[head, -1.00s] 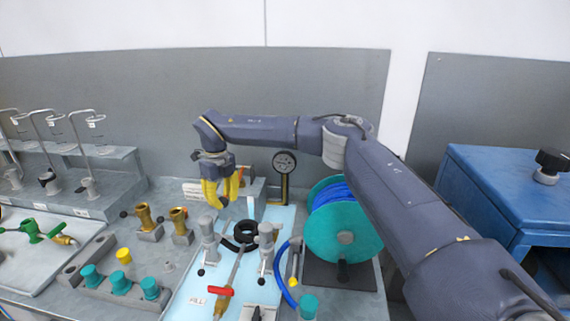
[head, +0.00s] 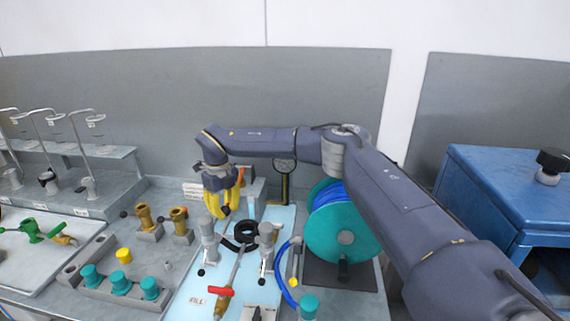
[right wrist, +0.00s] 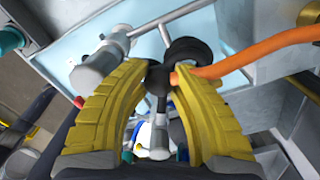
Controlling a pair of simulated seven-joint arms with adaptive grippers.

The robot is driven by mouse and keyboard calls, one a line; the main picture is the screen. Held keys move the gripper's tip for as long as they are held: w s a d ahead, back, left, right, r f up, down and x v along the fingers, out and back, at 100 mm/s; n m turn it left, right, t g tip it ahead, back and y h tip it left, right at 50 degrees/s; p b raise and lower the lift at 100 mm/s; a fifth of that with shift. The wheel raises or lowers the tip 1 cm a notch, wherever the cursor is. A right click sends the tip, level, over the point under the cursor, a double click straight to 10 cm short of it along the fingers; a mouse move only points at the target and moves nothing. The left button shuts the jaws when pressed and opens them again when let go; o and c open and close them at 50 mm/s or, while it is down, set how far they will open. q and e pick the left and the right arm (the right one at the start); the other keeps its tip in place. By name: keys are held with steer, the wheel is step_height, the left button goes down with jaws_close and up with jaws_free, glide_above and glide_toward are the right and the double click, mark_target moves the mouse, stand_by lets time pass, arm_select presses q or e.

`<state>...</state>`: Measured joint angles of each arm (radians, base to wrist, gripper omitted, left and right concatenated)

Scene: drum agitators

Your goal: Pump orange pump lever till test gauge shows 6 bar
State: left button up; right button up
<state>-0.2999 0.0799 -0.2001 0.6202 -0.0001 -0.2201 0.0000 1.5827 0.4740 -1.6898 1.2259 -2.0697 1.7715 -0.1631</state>
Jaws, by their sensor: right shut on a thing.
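My right gripper (head: 224,215) points down at the back of the bench. In the right wrist view its yellow fingers (right wrist: 167,76) are shut on the end of the orange pump lever (right wrist: 245,55), near a black knob (right wrist: 157,76). In the head view only a small piece of the orange lever (head: 241,174) shows beside the fingers. The test gauge (head: 285,166) stands right of the gripper on a post. My forearm covers its upper part, and its reading cannot be made out. My left gripper is not in view.
Grey valve posts (head: 209,240) and a black ring (head: 246,231) stand just in front of the gripper. A teal hose reel (head: 343,236) is to the right, below my arm. Brass fittings (head: 146,217) stand to the left. A blue cabinet (head: 510,190) is at far right.

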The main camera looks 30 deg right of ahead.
step_height(320, 180, up, 17)
steer(key=w+d, duration=0.1)
stand_by(0.3)
steer(key=shift+f, duration=0.1)
stand_by(0.7)
